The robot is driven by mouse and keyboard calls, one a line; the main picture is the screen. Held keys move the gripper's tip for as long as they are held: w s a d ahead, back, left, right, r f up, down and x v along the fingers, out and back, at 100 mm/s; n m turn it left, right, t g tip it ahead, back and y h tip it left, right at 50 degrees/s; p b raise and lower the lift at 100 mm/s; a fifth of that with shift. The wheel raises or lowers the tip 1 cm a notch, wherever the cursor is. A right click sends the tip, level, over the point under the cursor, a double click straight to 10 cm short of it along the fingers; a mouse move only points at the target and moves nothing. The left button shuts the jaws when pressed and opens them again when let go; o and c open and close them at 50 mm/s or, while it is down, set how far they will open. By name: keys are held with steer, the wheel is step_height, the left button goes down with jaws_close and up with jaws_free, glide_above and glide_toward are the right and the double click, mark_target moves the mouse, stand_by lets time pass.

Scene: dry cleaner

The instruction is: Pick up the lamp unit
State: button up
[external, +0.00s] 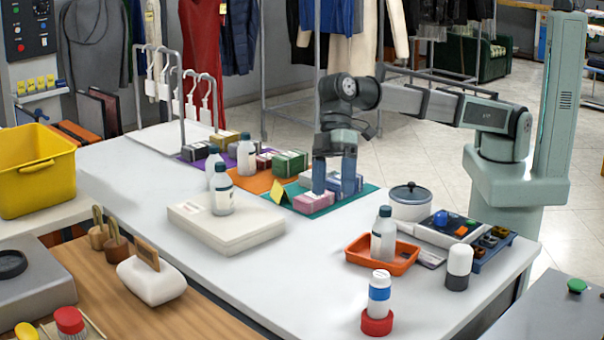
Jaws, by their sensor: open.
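A white domed cylinder on a dark grey base (459,266) stands upright near the right side of the white table; it looks most like the lamp unit, but I cannot be sure. My gripper (334,188) points down over the pink and lilac boxes (313,203) on the green mat (363,202), back and left of that cylinder. Its two fingers are apart. They overlap the boxes in the picture; I see nothing clearly held, and part of the boxes is hidden behind the fingers. Whether the fingertips touch a box cannot be told.
An orange tray (404,264) with a bottle (383,236), a control panel (436,231) and a lidded white pot (409,203) stand close to the cylinder. A bottle on a red base (377,322) is nearer the front. The table's front middle is clear.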

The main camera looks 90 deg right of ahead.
steer(key=s+a+f+n+h, duration=0.1)
steer(key=s+a+n, duration=0.2)
steer(key=s, duration=0.4)
steer(key=s+a+f+n+h, duration=0.1)
steer(key=s+a+n+h, duration=0.15)
steer(key=s, duration=0.55)
steer(key=n+h, duration=0.2)
steer(key=n, duration=0.4)
glide_above(471, 252)
steer(key=shift+g, duration=0.3)
steer(key=shift+f, duration=6.8)
steer(key=c, duration=1.2)
